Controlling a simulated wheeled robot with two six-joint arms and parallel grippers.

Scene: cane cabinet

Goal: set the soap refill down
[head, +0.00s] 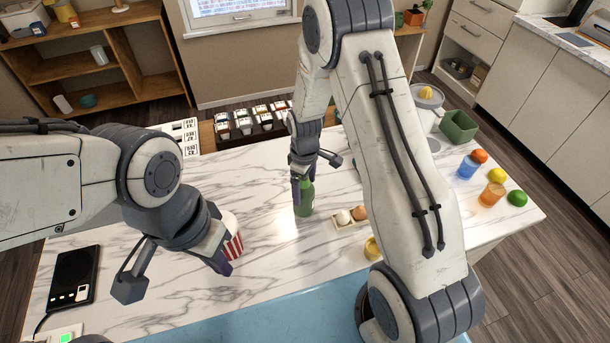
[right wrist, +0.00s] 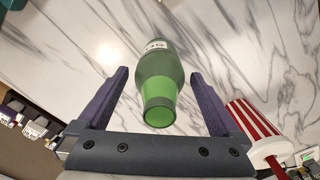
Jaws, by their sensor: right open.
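The soap refill appears to be the green bottle (head: 305,199), standing on the white marble counter (head: 275,255). In the right wrist view the bottle (right wrist: 160,85) shows its open mouth towards me and a pale label. My right gripper (right wrist: 158,88) is open, with a finger on each side of the bottle and a visible gap on both sides. In the head view the right gripper (head: 303,178) is at the bottle's top. My left gripper (head: 222,262) is beside a red-and-white striped cup (head: 235,240); its finger opening is hidden.
A small tray with eggs (head: 349,217) stands right of the bottle. A yellow cup (head: 372,248), blue glass (head: 467,167), orange glass (head: 492,195) and green bin (head: 459,126) are further right. A black device (head: 74,278) lies far left. The counter's front middle is clear.

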